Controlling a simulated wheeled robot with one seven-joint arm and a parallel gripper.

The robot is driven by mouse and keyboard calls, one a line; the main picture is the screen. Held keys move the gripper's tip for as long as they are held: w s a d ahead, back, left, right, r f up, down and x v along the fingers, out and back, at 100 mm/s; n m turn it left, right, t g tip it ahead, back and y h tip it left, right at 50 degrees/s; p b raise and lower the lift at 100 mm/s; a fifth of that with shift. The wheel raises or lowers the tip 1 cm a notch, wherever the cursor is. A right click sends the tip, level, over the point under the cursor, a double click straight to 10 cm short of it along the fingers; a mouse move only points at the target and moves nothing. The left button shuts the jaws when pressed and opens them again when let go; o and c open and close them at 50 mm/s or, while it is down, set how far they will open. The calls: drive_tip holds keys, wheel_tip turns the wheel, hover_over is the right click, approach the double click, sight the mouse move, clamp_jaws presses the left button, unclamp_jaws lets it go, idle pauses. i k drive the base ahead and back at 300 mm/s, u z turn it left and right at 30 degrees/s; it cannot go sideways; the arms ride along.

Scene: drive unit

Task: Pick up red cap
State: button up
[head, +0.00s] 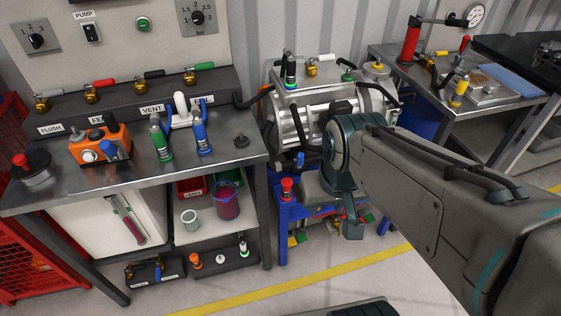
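A small red cap-like piece (287,184) stands upright on the blue-framed cart (283,235) below the metal drum unit. Another red-topped piece (20,160) sits on a dark round base at the left end of the workbench. I cannot tell for certain which of them is the red cap. My gripper (352,230) hangs down at the end of my arm, right of the piece on the cart and apart from it. Its fingers are small and dark, and I cannot make out whether they are open or hold anything.
The metal workbench (235,170) holds an orange box (100,146), a green bottle (160,142) and a blue bottle (202,135). The drum unit (330,115) stands behind my gripper. A second table (470,125) is at the right. The floor in front is mostly clear.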

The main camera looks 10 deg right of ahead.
sight(286, 182)
drive_tip(key=u, duration=0.5)
drive_tip(key=k, duration=1.2)
drive_tip(key=u, duration=0.05)
drive_tip(key=i, duration=0.35)
drive_tip(key=z, duration=0.6)
drive_tip(key=i, duration=1.15)
drive_tip(key=u, duration=0.3)
